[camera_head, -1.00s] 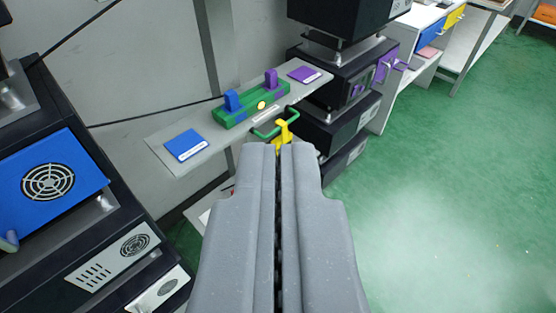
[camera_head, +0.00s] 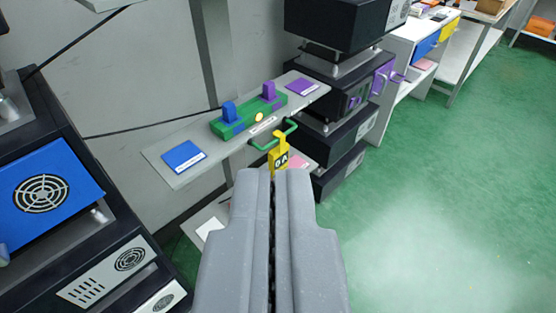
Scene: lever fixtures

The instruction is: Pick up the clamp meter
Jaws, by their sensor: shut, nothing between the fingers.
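Nothing in view is plainly a clamp meter. A yellow hook-topped piece (camera_head: 280,152) with dark markings reading "0A" hangs at a green handle (camera_head: 272,137) on the front of a grey shelf; it may be the clamp meter. Its lower end is hidden behind my gripper. My gripper (camera_head: 275,172) is shut and empty, its tips just below and in front of the yellow piece in the picture. I cannot tell whether they touch it.
The grey shelf (camera_head: 160,153) carries a green block (camera_head: 252,117) with blue and purple levers, and blue and purple plates. A black cabinet (camera_head: 75,225) with a blue panel stands left. Stacked black units (camera_head: 345,85) stand behind right. Green floor (camera_head: 440,190) is clear at right.

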